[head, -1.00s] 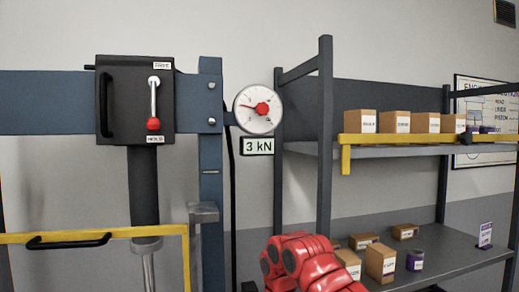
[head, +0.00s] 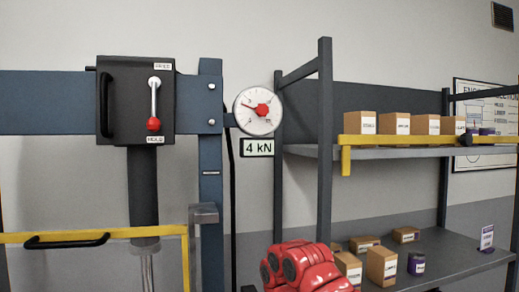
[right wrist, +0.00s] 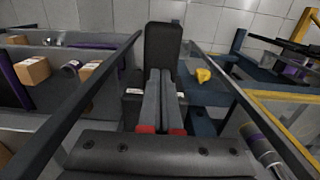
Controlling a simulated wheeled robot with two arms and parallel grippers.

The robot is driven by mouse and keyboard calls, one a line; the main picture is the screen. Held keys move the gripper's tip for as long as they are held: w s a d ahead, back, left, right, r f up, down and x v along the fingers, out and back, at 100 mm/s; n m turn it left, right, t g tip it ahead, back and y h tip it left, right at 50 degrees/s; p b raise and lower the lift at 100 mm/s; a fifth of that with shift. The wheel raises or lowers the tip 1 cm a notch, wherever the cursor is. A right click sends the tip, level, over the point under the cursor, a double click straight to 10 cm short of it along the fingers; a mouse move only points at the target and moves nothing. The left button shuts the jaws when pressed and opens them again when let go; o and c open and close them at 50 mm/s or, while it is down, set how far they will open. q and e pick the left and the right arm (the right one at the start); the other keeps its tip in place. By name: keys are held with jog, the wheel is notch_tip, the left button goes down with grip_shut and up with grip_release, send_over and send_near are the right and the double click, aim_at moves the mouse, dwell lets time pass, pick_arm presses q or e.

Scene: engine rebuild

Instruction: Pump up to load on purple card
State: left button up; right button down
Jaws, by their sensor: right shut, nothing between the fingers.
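The press head (head: 122,118) has a lever with a red knob (head: 153,124) pointing down at its lower label. The round gauge (head: 258,109) has a red hub, and the display (head: 258,147) below it reads 4 kN. A small white and purple card (head: 487,237) stands on the lower shelf at the right; its writing is too small to read. My right gripper (right wrist: 160,74) is shut and empty in the right wrist view, in front of an upright black pad (right wrist: 163,48). I cannot tell whether they touch. My left gripper is not in view.
A yellow guard rail with a black handle (head: 67,241) crosses the lower left. The shelf rack (head: 325,130) at the right holds several cardboard boxes (head: 382,266) and a purple can (head: 416,264). A yellow bar (head: 400,140) runs along the upper shelf.

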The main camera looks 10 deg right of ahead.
jog(key=shift+f, duration=0.2)
jog(key=shift+f+b, duration=0.95)
jog(key=shift+b, duration=0.05)
jog(key=shift+f, duration=0.1)
dwell(0.6)
jog(key=shift+f+b, duration=0.95)
jog(key=shift+f, duration=0.05)
dwell(0.5)
jog(key=shift+f+b, duration=0.45)
jog(key=shift+f, duration=0.1)
jog(key=shift+r, duration=0.1)
